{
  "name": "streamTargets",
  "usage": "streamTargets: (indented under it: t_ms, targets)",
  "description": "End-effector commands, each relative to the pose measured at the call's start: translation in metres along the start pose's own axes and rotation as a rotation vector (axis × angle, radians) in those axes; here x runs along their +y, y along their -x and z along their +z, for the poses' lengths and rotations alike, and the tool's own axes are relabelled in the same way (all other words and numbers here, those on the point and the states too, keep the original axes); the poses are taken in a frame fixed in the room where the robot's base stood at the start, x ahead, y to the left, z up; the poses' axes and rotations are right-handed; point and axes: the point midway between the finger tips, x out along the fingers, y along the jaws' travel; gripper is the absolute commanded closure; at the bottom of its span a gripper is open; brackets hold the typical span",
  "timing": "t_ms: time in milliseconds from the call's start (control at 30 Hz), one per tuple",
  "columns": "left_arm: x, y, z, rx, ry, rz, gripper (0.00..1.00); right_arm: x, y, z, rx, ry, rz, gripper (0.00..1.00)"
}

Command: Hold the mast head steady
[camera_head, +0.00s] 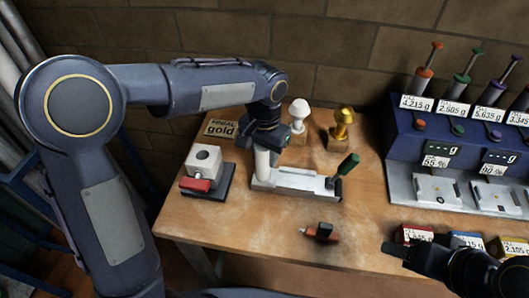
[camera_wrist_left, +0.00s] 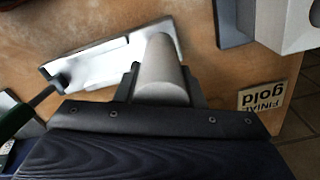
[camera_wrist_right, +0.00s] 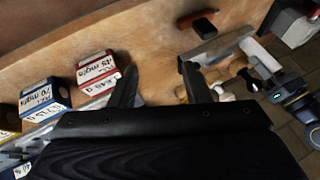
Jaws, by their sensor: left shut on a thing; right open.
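The mast head is a pale cylinder (camera_head: 262,163) standing at the left end of a light metal clamp fixture (camera_head: 297,180) with a green-handled lever (camera_head: 346,165). My left gripper (camera_head: 266,143) is shut around the cylinder's upper part. The left wrist view shows the cylinder (camera_wrist_left: 160,72) between the left gripper's fingers; its far end meets the fixture (camera_wrist_left: 105,57). The cylinder's top is hidden by the gripper in the head view. My right gripper (camera_wrist_right: 158,78) is open and empty, apart from the fixture, at the lower right of the head view.
White (camera_head: 299,112) and gold (camera_head: 343,120) finials stand on blocks behind the fixture. A "FINIAL gold" sign (camera_head: 222,128) is at back left. A red-handled block device (camera_head: 203,168) stands left, an orange-black tool (camera_head: 322,232) in front. Small labelled boxes (camera_head: 415,234) and a blue dispenser rack (camera_head: 440,150) stand right.

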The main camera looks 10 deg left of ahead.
Motion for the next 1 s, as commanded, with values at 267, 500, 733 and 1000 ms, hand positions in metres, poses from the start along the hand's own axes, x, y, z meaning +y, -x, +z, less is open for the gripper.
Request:
streamTargets:
  t_ms: [267, 500, 733, 1000]
  targets:
    - [0.000, 0.000, 0.000, 0.000, 0.000, 0.000, 1.00, 0.000, 0.000, 0.000, 0.000, 0.000, 0.000, 0.56]
    - [0.000, 0.000, 0.000, 0.000, 0.000, 0.000, 1.00, -0.003, -0.001, -0.003, -0.054, -0.066, -0.019, 0.56]
    - [0.000, 0.000, 0.000, 0.001, 0.000, 0.000, 1.00, -0.018, -0.008, -0.026, -0.309, -0.400, -0.116, 0.56]
    - [0.000, 0.000, 0.000, 0.001, 0.000, 0.000, 1.00, -0.034, -0.031, -0.076, -0.679, -0.880, -0.260, 0.56]
